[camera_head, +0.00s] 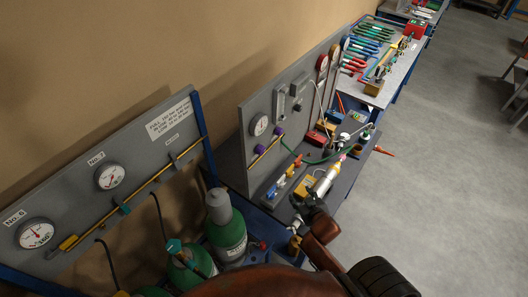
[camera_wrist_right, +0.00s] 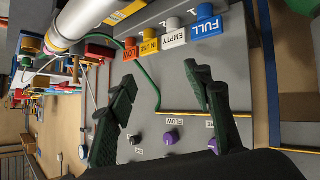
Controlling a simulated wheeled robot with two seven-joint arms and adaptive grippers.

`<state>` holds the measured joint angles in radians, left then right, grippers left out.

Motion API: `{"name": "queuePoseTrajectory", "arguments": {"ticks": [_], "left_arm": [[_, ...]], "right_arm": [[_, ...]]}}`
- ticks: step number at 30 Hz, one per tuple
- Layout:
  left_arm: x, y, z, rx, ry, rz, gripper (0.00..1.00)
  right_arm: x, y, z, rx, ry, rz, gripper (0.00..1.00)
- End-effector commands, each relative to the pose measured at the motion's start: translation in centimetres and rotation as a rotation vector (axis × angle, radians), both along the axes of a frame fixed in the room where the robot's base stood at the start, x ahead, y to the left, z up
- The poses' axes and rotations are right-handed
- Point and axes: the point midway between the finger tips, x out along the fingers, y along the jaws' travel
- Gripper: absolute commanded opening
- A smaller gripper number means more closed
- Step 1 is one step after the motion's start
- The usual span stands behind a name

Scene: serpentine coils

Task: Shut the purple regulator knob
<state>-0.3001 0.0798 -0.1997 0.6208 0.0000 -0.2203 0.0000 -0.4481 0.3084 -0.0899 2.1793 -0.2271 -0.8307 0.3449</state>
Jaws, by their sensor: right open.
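Two purple knobs sit on the upright grey panel beside a round gauge: one knob (camera_head: 280,130) is higher and to the right, the other (camera_head: 260,149) lower and to the left. In the right wrist view a purple knob (camera_wrist_right: 172,138) shows by a "FLOW" label, and a second purple knob (camera_wrist_right: 212,145) is partly hidden by a finger. I cannot tell which one is the regulator knob. My right gripper (camera_head: 312,205) is above the bench in front of the panel. In its wrist view its fingers (camera_wrist_right: 158,82) are spread and empty, apart from the knobs. My left gripper is out of view.
Coloured blocks labelled FULL, EMPTY and IN USE (camera_wrist_right: 176,34) stand near the fingers. A white cylinder (camera_head: 325,180) and a green hose (camera_head: 315,160) are on the bench. Green gas bottles (camera_head: 228,233) stand to the left.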

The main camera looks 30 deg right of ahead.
Motion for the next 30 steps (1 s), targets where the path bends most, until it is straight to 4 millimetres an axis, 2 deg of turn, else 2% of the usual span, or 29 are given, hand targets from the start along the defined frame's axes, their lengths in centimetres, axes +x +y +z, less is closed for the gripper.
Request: {"name": "queuePoseTrajectory", "arguments": {"ticks": [5, 9, 13, 18, 23, 30], "left_arm": [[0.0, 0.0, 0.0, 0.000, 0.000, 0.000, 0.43], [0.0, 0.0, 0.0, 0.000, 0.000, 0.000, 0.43], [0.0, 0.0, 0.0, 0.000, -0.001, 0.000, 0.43], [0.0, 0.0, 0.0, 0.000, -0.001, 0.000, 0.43], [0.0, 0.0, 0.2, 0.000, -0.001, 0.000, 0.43], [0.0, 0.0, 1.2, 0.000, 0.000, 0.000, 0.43]], "right_arm": [[6.1, -1.2, 4.1, -0.050, -0.245, 0.106, 0.47], [10.2, -0.2, 7.9, -0.057, -0.443, 0.283, 0.47], [11.9, 1.5, 10.0, -0.036, -0.545, 0.453, 0.47], [12.3, 3.1, 11.0, -0.003, -0.592, 0.601, 0.47], [12.9, 3.9, 11.3, 0.011, -0.602, 0.645, 0.47], [16.2, 5.2, 11.5, 0.012, -0.604, 0.645, 0.47]]}}
